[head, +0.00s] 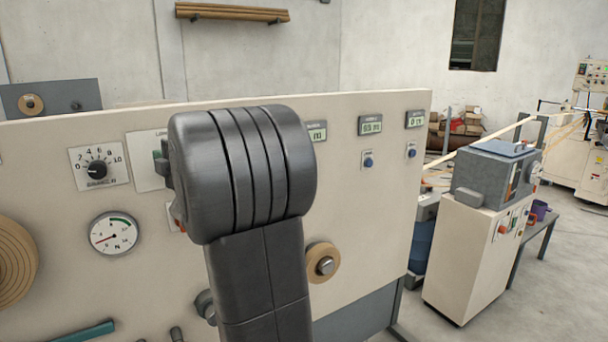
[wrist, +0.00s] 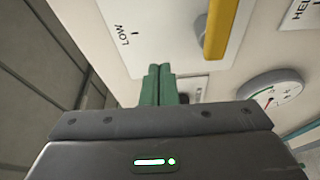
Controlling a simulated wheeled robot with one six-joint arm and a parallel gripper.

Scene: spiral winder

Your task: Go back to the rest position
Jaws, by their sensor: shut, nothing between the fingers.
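My gripper shows in the wrist view as two green fingers (wrist: 157,86) held together, with nothing between them. I cannot tell how far the fingertips are from the panel.
The panel carries a dial knob (head: 97,169), a round gauge (head: 114,233), small displays (head: 371,125) and a tan roll (head: 322,263). A tape roll (head: 14,262) is at the left edge. A cream cabinet (head: 465,260) stands right of the panel. Open floor (head: 570,290) is at far right.

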